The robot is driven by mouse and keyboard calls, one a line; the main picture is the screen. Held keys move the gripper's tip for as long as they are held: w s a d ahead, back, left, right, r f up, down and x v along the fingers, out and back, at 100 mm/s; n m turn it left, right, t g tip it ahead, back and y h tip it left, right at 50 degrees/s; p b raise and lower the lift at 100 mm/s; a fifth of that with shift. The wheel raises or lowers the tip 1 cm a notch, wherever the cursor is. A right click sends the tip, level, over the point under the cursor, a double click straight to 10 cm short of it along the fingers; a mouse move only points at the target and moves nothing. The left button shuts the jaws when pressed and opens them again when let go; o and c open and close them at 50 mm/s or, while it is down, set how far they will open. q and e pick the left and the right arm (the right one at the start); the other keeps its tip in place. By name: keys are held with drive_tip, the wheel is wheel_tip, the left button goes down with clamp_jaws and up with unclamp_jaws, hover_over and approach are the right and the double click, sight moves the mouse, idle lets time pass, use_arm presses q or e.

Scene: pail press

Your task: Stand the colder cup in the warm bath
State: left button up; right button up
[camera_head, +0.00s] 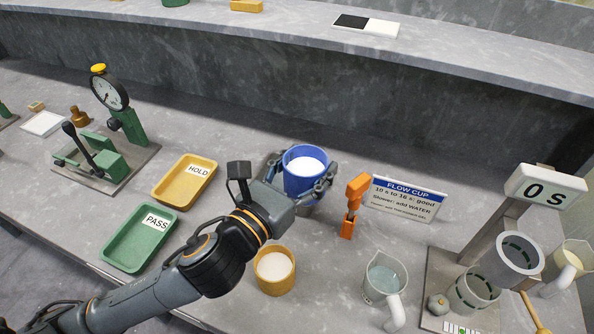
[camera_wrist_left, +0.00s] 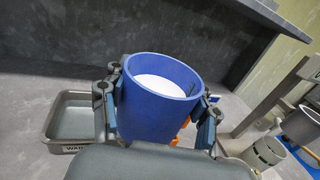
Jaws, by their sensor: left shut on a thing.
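My left gripper (camera_head: 300,185) is shut on a blue cup (camera_head: 303,184) with white contents, one finger on each side. The cup is upright; whether it touches the bench I cannot tell. In the left wrist view the blue cup (camera_wrist_left: 160,108) fills the middle between the fingers. A yellow cup (camera_head: 275,272) with pale contents stands on the bench nearer me. A grey basin (camera_wrist_left: 73,104) with a partly hidden label reading "WA…" is left of the blue cup in the wrist view; I cannot make it out in the head view. No temperature reading shows. My right gripper is not in view.
An orange tool (camera_head: 353,205) and a FLOW CUP sign (camera_head: 405,197) stand right of the blue cup. A beaker (camera_head: 383,280) and timer stand (camera_head: 545,187) are farther right. HOLD (camera_head: 184,181) and PASS (camera_head: 140,238) trays lie left, near a gauge press (camera_head: 112,110).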

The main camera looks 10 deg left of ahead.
use_arm(q)
drive_tip(key=shift+w+f, duration=0.15)
drive_tip(key=shift+w, duration=0.2)
drive_tip(key=w+a+f, duration=0.1)
drive_tip(key=w+f, duration=0.2)
drive_tip(key=f, duration=0.1)
drive_tip(key=w+a+f, duration=0.2)
drive_tip(key=w+f, duration=0.2)
drive_tip(key=w+a+f, duration=0.2)
drive_tip(key=w+f, duration=0.2)
drive_tip(key=shift+w+a, duration=0.15)
drive_tip(key=shift+w, duration=0.05)
drive_tip(key=shift+f, duration=0.15)
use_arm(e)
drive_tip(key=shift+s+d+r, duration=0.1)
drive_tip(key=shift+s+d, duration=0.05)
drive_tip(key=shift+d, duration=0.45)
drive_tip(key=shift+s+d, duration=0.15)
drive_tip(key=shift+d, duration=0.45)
use_arm(q)
drive_tip(key=shift+f+b, duration=0.3)
drive_tip(key=shift+f, duration=0.4)
drive_tip(key=o, duration=1.3)
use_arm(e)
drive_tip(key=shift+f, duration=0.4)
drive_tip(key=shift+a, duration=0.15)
